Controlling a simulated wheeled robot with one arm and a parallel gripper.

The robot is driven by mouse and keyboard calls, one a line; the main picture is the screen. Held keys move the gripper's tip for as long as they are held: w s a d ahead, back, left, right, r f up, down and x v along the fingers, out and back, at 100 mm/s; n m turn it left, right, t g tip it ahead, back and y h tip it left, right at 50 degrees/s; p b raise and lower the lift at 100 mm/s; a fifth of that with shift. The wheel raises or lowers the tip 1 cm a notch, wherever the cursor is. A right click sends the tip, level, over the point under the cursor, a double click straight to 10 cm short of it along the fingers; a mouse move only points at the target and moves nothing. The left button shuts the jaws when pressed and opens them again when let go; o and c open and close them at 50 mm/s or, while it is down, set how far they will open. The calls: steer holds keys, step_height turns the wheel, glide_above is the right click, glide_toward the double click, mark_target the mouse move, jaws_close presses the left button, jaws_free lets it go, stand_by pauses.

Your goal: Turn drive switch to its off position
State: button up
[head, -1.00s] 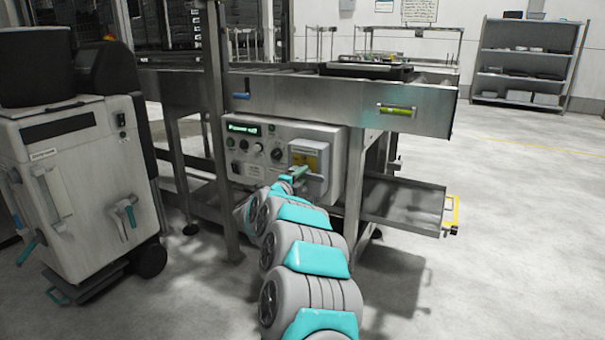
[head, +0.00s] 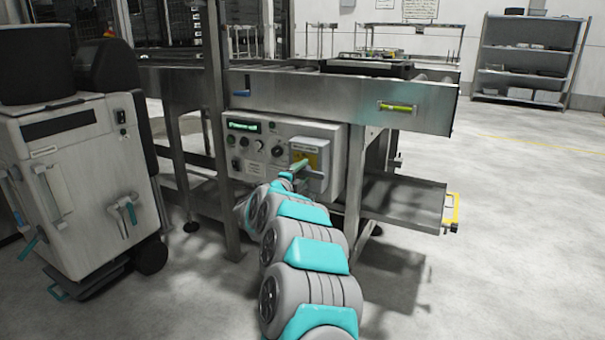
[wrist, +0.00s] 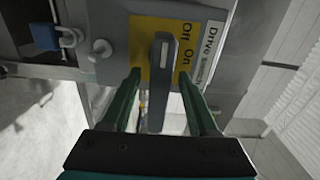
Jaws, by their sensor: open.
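The drive switch (wrist: 157,82) is a grey bar handle on a yellow plate (wrist: 145,42) marked "Off" and "On", with a "Drive" label beside it in the wrist view. The handle runs up and down in that picture, beside the word "On". My gripper (wrist: 163,78) is open, with one green finger on each side of the handle's lower part and gaps between. In the head view, my gripper (head: 292,171) is at the right part of the control panel (head: 262,139), in front of the yellow plate (head: 312,160). The switch handle is hard to make out there.
The panel's lit green display (head: 243,126) and several knobs lie left of the plate. A blue padlock-like part (wrist: 46,37) is left of it in the wrist view. A metal frame post (head: 220,130) stands left of my arm. A tray (head: 405,203) juts out at right.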

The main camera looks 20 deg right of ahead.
steer(key=shift+s+a, duration=0.1)
steer(key=shift+a, duration=0.05)
steer(key=v, duration=0.7)
steer(key=shift+s+a+b, duration=0.15)
steer(key=shift+a+b, duration=0.05)
steer(key=shift+b, duration=0.2)
